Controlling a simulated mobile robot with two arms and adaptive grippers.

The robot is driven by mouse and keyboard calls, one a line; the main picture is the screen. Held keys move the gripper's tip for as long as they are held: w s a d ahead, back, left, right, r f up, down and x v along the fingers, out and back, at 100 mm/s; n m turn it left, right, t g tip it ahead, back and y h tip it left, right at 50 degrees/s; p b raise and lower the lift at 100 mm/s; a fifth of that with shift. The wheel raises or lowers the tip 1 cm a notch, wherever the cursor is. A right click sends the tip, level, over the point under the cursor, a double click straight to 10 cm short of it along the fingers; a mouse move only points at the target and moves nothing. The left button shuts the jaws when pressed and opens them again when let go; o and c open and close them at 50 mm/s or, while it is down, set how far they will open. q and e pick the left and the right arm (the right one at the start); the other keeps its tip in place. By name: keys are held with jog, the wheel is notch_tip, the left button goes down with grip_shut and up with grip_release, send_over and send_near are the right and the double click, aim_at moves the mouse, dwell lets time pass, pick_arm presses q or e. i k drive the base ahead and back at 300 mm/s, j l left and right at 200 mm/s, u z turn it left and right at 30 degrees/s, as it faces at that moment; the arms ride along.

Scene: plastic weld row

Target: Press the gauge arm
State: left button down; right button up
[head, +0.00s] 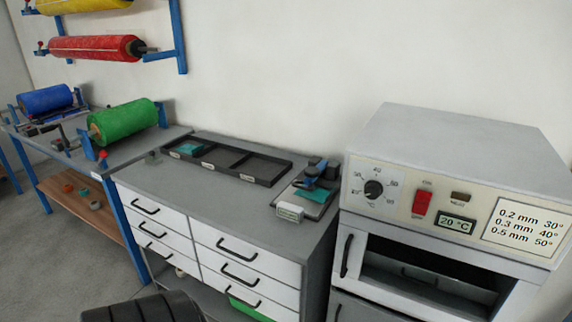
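The gauge (291,212) stands at the right end of the drawer cabinet's top, with a small pale display on its front. Its blue and black gauge arm (316,168) sits at the back of the device, above a teal sheet piece (314,194) lying on the plate. I cannot tell whether the arm touches the sheet. The display is too small to read. Neither of my grippers is in view.
An oven (452,177) reading 20 °C stands close on the right. A bench with green (124,120) and blue rolls (45,100) stands left. The cabinet top's (205,195) front is clear.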

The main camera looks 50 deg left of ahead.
aim_at(312, 173)
jog(key=u, duration=1.7)
